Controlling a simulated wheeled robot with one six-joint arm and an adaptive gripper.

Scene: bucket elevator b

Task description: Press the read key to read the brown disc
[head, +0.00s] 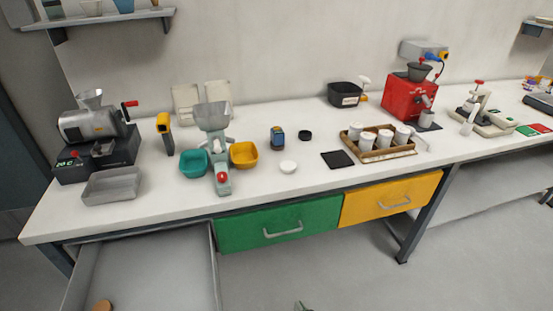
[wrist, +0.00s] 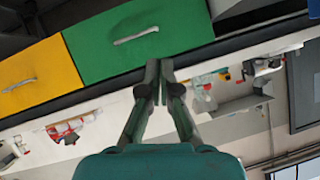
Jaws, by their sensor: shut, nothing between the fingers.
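A round brown piece (head: 102,305) lies in the open grey drawer (head: 150,270) at the lower left of the head view, partly cut off by the picture's edge. It may be the brown disc. A small dark-blue and yellow device (head: 277,138) stands on the bench; I cannot make out a read key on it or elsewhere. My gripper (wrist: 161,66) is shut and empty in the wrist view, with the green drawer front behind its fingertips. Only a small tip, probably of my gripper, shows at the bottom edge of the head view.
The white bench holds a grey grinder (head: 90,125), a hopper machine (head: 213,120), teal (head: 194,163) and yellow (head: 244,154) bowls, a tray of white cups (head: 378,152) and a red machine (head: 410,97). The green (head: 280,223) and yellow (head: 390,199) drawers are closed. The open drawer juts out at left.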

